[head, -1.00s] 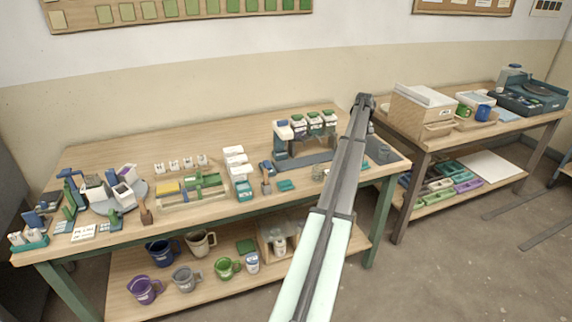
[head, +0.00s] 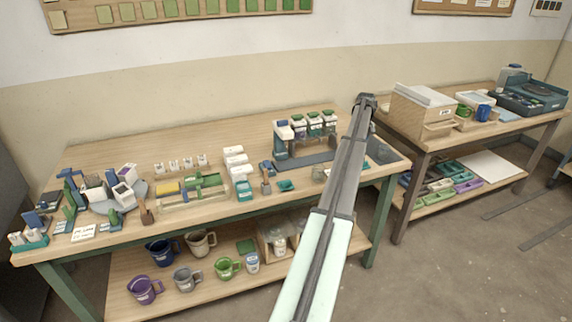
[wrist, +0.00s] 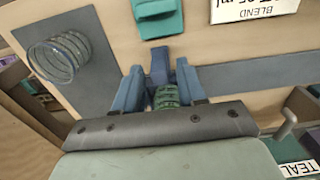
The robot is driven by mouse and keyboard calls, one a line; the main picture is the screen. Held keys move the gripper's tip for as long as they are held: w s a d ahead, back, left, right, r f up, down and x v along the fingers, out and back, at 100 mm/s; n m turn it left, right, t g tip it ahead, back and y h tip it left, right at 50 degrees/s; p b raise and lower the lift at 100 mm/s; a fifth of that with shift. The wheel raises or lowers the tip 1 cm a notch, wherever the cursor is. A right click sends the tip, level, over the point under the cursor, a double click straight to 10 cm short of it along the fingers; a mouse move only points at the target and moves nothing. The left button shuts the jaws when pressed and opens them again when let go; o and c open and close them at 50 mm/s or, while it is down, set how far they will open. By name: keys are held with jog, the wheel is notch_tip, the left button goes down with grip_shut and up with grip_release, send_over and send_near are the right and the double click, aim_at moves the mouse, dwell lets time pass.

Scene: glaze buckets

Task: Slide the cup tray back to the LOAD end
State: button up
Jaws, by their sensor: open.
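My gripper (wrist: 162,84) shows at the lower middle of the wrist view, its blue fingers apart over the workbench. A green ribbed piece (wrist: 166,98) shows between them; I cannot tell whether it touches them. A dark grey plate (wrist: 88,88), which looks like the cup tray, lies to the left of the fingers. A clear ribbed cup (wrist: 58,58) is over it. A flat grey strip (wrist: 255,69) runs to the right. In the head view my arm hides my gripper and part of the dispenser station (head: 283,133). No LOAD marking is readable.
A teal block (wrist: 158,17) and a white BLEND label (wrist: 250,8) lie beyond the fingers. A TEAL label (wrist: 298,168) is at the lower right.

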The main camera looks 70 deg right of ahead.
jog(key=shift+r, duration=3.5)
